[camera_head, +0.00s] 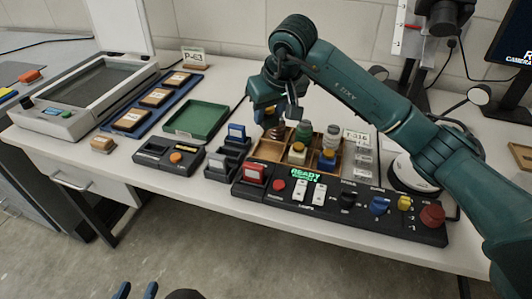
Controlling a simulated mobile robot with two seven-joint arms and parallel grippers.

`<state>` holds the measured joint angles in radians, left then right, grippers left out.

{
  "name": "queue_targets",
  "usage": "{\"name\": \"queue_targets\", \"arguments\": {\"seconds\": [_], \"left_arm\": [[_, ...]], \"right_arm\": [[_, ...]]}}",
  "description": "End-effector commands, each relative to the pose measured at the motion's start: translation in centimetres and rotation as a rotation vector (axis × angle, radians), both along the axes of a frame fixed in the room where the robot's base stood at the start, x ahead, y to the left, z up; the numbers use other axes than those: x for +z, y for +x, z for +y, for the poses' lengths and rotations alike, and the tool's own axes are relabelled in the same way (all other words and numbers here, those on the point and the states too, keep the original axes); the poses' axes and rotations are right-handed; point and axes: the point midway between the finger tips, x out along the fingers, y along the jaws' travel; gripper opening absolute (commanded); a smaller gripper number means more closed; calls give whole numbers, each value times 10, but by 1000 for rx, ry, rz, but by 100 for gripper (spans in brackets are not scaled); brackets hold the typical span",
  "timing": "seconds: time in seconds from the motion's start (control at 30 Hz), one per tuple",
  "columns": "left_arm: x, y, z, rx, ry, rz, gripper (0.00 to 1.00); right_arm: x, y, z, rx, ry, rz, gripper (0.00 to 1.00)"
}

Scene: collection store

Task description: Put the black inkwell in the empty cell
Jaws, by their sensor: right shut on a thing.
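The wooden tray of cells (257,153) stands behind the black control panel. It holds a red-brown jar (275,132), a green one (304,131), a grey one (332,136), a yellow one (298,152) and a blue one (327,159). The front left cell shows bare wood. My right gripper (280,116) is over the rear left of the tray, pointing down and shut on a dark thing, apparently the black inkwell, mostly hidden by the fingers. My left gripper (136,291) shows only its two blue fingertips, apart and empty, at the bottom edge.
The control panel (335,207) with buttons and knobs lies in front of the tray. Stamp holders (226,160) and a green tray (196,120) are left of it. A T-316 card (355,136) stands at the tray's right rear. A round white device (411,174) is further right.

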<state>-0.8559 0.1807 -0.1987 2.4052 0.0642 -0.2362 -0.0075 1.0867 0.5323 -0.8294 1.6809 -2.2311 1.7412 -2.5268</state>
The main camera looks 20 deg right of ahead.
Motion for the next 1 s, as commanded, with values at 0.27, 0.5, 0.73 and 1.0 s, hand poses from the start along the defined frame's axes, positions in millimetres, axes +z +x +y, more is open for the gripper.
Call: {"name": "queue_targets", "arguments": {"seconds": [0.27,0.5,0.73,1.0], "left_arm": [[-4,0,0,-9,16,6,36],[-6,4,-3,-16,16,-2,36],[-11,3,-4,-21,22,8,36],[-15,3,-5,-22,26,8,36]], "right_arm": [[-46,0,0,-1,1,0,11],[-70,-1,0,-1,1,4,11],[-86,0,0,0,-1,-2,11],[-90,0,-1,0,-1,-2,11]]}}
